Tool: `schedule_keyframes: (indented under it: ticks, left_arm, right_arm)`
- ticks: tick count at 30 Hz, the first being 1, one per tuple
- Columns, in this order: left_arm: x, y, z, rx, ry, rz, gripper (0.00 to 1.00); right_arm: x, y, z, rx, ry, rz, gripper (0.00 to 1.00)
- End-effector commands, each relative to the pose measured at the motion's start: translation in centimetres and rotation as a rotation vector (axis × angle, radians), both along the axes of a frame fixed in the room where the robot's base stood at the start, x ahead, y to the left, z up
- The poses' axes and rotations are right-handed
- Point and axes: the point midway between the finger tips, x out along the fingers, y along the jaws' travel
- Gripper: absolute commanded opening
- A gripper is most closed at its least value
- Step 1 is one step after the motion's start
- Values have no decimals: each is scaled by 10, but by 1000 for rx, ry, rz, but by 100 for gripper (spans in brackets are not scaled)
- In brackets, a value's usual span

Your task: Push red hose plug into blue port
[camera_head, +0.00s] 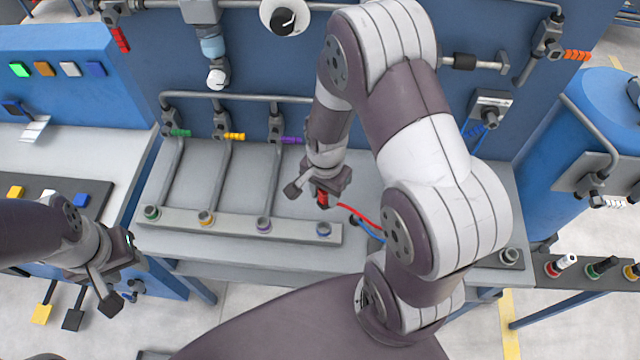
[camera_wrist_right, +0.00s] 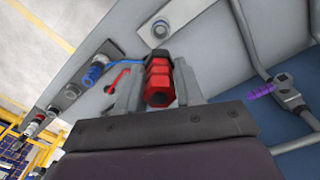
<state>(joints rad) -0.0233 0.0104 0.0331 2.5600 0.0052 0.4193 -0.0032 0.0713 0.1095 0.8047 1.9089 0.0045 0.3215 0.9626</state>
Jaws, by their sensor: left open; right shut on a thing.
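My right gripper (camera_head: 321,190) is shut on the red hose plug (camera_head: 322,200) and holds it above the grey bench, up and slightly left of the blue-ringed port (camera_head: 324,229). In the right wrist view the ribbed red plug (camera_wrist_right: 160,82) sits between the two fingers. The plug and port look apart. A red hose (camera_head: 360,215) shows right of the plug, partly hidden by my right arm. My left gripper (camera_head: 122,272) is open and empty at the lower left, away from the port bar.
The grey port bar (camera_head: 180,220) also carries green, orange and purple ringed ports. Pipes run from three of these up to wall valves. A blue hose (camera_head: 368,231) lies right of the blue port. A plug rack (camera_head: 560,278) stands at the right.

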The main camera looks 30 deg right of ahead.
Motion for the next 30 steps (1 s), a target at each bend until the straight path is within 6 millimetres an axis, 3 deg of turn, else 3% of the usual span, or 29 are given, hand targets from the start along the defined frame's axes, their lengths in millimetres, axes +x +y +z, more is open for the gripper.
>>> schedule_keyframes:
  ticks: [5, 18, 30]
  left_arm:
    - [0, 0, -15, 0, 1, 0, 43]
    - [0, 0, -86, 0, 1, 0, 43]
    - [0, 0, -89, 0, 0, 0, 43]
  right_arm:
    - [-2, 0, -15, 0, 0, -25, 0]
    - [-1, 0, -88, 0, -1, -21, 0]
    - [-1, 0, -92, 0, -1, -21, 0]
